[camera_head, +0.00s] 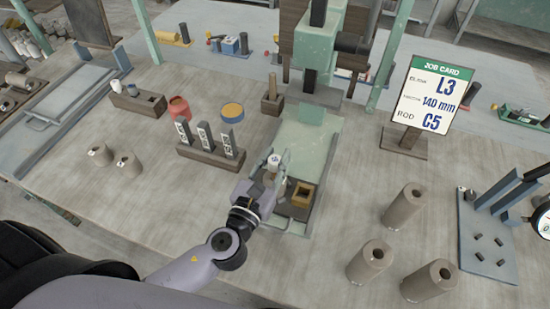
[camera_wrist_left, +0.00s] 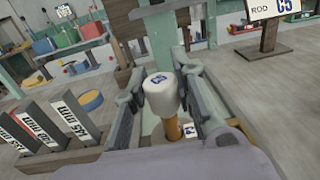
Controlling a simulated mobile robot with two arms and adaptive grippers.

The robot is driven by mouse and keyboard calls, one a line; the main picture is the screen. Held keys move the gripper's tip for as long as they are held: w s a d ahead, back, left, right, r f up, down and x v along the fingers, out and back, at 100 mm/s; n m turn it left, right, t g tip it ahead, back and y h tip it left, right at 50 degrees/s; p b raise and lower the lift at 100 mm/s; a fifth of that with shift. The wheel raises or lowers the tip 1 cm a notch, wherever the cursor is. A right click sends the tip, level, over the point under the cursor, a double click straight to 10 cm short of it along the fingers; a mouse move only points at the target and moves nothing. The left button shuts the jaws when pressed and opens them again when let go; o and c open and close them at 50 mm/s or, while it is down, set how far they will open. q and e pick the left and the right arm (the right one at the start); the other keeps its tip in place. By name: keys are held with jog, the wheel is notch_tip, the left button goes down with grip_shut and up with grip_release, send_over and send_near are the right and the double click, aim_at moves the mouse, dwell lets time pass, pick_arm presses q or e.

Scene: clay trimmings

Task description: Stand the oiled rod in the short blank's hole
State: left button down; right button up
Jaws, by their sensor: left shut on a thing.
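My left gripper (camera_head: 273,170) is over the near part of the green press bed. In the left wrist view, its fingers (camera_wrist_left: 165,100) are shut around a rod with a white cap marked C5 (camera_wrist_left: 160,92) and a tan shaft (camera_wrist_left: 173,130). The shaft's lower end is hidden. My right gripper is not in view.
A yellow-brown square box with a dark opening (camera_head: 303,193) lies just right of the gripper. Three labelled uprights (camera_head: 208,152) stand to its left. Three taller holed blanks (camera_head: 404,205) stand at the right. The job card (camera_head: 433,95) reads L3, 140 mm, C5. The bench's front left is clear.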

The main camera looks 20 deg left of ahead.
pick_arm(q)
jog(key=c, duration=1.2)
grip_release()
jog(key=shift+c, duration=0.2)
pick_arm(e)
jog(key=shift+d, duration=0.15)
pick_arm(q)
jog(key=shift+s, duration=0.1)
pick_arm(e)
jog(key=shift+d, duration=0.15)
pick_arm(q)
jog(key=s+a, duration=0.1)
jog(key=s, duration=1)
jog(key=shift+s, duration=0.4)
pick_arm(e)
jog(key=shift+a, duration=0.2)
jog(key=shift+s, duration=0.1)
